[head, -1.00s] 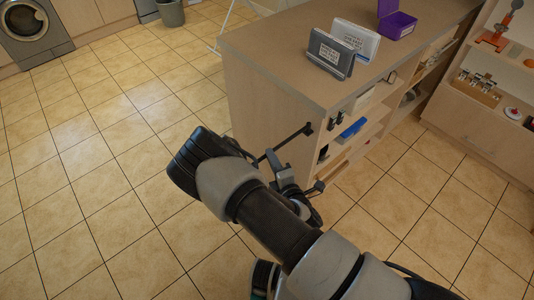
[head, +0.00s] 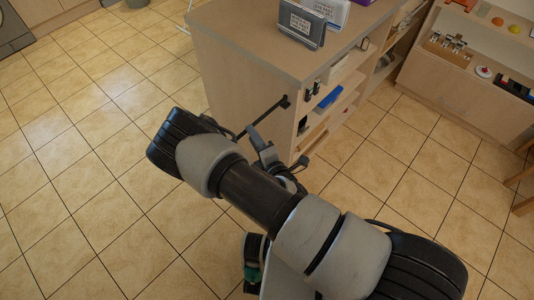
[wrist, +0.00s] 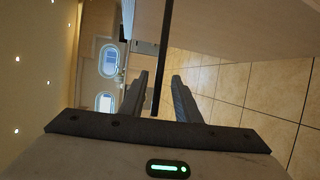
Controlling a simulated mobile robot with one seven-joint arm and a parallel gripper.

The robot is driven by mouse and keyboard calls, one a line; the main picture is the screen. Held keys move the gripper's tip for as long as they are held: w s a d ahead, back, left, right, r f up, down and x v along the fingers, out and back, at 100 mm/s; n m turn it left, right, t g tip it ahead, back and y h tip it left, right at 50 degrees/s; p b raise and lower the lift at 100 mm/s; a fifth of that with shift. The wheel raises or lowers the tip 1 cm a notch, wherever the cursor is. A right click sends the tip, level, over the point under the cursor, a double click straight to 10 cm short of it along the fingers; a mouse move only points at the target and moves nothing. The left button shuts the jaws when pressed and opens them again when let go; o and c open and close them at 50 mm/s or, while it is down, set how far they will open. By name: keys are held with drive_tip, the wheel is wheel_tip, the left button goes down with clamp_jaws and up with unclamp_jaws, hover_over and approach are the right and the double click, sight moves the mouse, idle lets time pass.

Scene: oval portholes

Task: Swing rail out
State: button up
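The rail (head: 264,118) is a thin black bar fixed by a small mount at the end of the wooden counter. It sticks out from the counter to the left in the head view. In the wrist view the rail (wrist: 163,62) runs down between the two dark fingers of my gripper (wrist: 159,82). The fingers are apart, with a gap on each side of the bar, so my gripper is open around it. In the head view my gripper (head: 257,140) is beside the rail, and my arm partly hides the wrist.
The counter (head: 235,70) has open shelves holding a blue item (head: 329,98), and sign holders (head: 302,24) on top. A shelf unit (head: 460,85) stands at the right. Tiled floor (head: 75,160) is clear on the left.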

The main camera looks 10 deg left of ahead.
drive_tip(key=p+v, duration=0.9)
drive_tip(key=v, duration=0.7)
drive_tip(key=shift+p, duration=0.3)
drive_tip(key=shift+w+r, duration=0.15)
drive_tip(key=shift+r, duration=0.05)
